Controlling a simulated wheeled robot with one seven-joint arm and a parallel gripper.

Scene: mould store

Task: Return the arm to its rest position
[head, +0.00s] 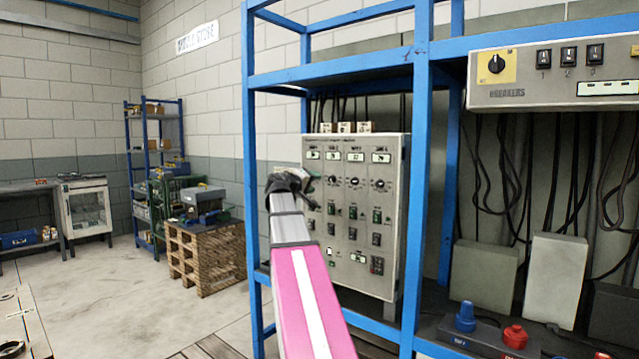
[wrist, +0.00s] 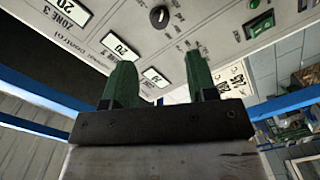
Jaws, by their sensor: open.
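My arm, with a pink and white link, reaches up and forward in the middle of the head view. My gripper (head: 306,181) is at its end, in front of the left edge of a grey control panel (head: 345,270). In the wrist view my gripper (wrist: 160,72) shows two green fingers spread apart with nothing between them. The control panel (wrist: 130,25) lies beyond the fingertips, with its displays and a black knob (wrist: 159,17) in sight. I cannot tell whether the fingertips touch the panel.
A blue rack frame (head: 423,150) stands around the panel, with an upright close to my arm. A breaker box (head: 520,92) and hanging cables are at the right. Red (head: 515,337) and blue (head: 465,316) knobs stand below. A wooden pallet stack (head: 207,258) and open floor lie left.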

